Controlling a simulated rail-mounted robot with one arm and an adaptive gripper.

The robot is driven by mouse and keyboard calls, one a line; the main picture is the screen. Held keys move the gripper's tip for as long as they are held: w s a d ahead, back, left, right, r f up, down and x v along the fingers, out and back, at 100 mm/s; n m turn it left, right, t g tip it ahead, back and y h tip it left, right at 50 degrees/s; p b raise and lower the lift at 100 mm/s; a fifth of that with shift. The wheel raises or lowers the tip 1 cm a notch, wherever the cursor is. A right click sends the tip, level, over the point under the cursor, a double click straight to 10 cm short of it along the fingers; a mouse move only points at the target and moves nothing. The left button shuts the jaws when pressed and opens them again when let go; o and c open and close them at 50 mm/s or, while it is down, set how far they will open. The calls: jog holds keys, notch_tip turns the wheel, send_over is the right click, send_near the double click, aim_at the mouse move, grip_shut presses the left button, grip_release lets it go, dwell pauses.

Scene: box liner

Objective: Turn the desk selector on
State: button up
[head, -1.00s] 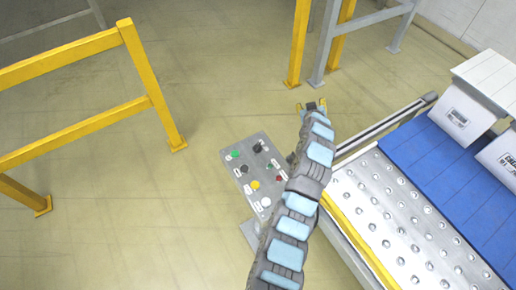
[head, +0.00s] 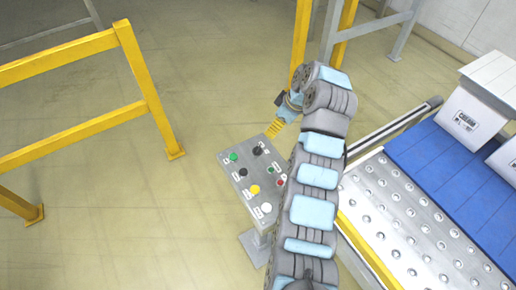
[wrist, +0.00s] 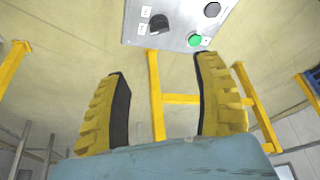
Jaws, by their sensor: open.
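The desk panel (head: 238,179) is a grey sloped plate on a post, with its controls facing up. My gripper (head: 273,130) has yellow ribbed fingers and is just beyond the panel's far edge, close to the knob. In the wrist view the fingers (wrist: 157,68) are spread apart, empty and not touching the knob.
Other panel controls include a yellow button (head: 254,190), a white button (head: 266,208) and a red button (head: 280,183). A roller table (head: 385,215) with a blue belt (head: 440,160) lies to the right. A yellow railing (head: 145,85) stands left, with open floor between it and the panel.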

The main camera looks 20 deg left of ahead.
send_over(258, 147)
jog(key=d, duration=0.2)
jog(key=f, duration=1.1)
jog(key=shift+s+f+p, duration=0.2)
jog(key=shift+p, duration=0.1)
jog(key=shift+b+x, duration=0.35)
jog(key=shift+x, duration=2.1)
jog(key=c, duration=1.2)
